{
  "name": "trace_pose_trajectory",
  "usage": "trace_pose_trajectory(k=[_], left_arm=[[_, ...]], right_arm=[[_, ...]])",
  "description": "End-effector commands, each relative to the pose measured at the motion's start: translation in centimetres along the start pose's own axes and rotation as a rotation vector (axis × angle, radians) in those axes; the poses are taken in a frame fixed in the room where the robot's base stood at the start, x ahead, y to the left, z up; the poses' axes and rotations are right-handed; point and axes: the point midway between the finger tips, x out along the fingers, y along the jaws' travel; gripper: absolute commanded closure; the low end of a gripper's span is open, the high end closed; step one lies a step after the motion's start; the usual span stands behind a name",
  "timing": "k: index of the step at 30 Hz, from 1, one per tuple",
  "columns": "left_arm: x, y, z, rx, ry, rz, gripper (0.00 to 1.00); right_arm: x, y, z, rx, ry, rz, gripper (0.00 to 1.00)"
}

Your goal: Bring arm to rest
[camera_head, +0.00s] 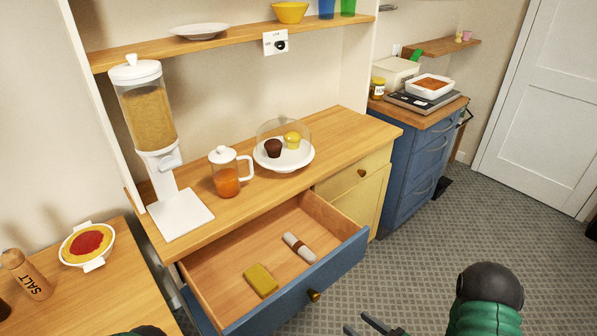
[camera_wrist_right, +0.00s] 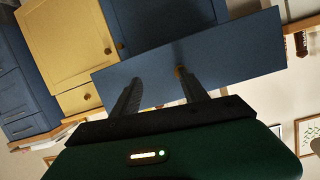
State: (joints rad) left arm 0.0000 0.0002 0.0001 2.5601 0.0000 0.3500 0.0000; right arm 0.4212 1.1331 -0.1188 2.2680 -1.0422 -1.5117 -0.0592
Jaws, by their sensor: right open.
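My right gripper (camera_head: 368,324) is at the bottom edge of the head view, in front of the open drawer and to the right of its knob. Its two dark fingers are apart with nothing between them. In the right wrist view my right gripper (camera_wrist_right: 160,88) points at the blue drawer front (camera_wrist_right: 235,52), and the knob (camera_wrist_right: 180,72) shows near one fingertip; I cannot tell whether they touch. The open drawer (camera_head: 222,258) holds a yellow block (camera_head: 260,281) and a rolled grey cloth (camera_head: 299,247). My left gripper is not visible.
The wooden counter (camera_head: 335,128) bears a cereal dispenser (camera_head: 147,110), an orange-filled jug (camera_head: 227,173) and a domed cake plate (camera_head: 284,158). Carpeted floor (camera_head: 420,255) is open at right.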

Motion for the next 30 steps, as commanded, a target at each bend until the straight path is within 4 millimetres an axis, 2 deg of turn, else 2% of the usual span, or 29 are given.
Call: trace_pose_trajectory(k=[1,3,6,8,11,12,15,18,21,30], left_arm=[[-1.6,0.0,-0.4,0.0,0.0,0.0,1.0],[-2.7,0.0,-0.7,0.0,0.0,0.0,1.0],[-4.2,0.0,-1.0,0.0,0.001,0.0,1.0],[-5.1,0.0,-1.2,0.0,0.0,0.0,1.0],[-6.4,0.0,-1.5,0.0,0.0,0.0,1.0],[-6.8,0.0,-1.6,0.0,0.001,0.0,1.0],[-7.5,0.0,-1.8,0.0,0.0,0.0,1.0],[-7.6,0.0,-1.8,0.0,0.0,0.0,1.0],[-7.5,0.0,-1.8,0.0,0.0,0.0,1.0],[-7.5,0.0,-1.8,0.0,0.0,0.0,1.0]], right_arm=[[0.5,1.1,-2.7,-0.059,-0.096,0.05,0.48],[0.5,3.0,-4.7,-0.103,-0.267,0.153,0.48],[-1.6,4.1,-7.9,-0.09,-0.485,0.305,0.48],[-3.7,3.5,-9.9,-0.042,-0.599,0.385,0.48],[-7.9,0.3,-12.6,0.085,-0.766,0.471,0.48],[-9.5,-1.4,-13.2,0.142,-0.822,0.487,0.48],[-12.5,-5.7,-14.3,0.261,-0.927,0.491,0.48],[-13.9,-8.1,-14.5,0.328,-0.982,0.481,0.48],[-14.4,-8.8,-14.4,0.346,-1.001,0.476,0.48],[-14.3,-8.7,-14.3,0.345,-1.0,0.478,0.48]])
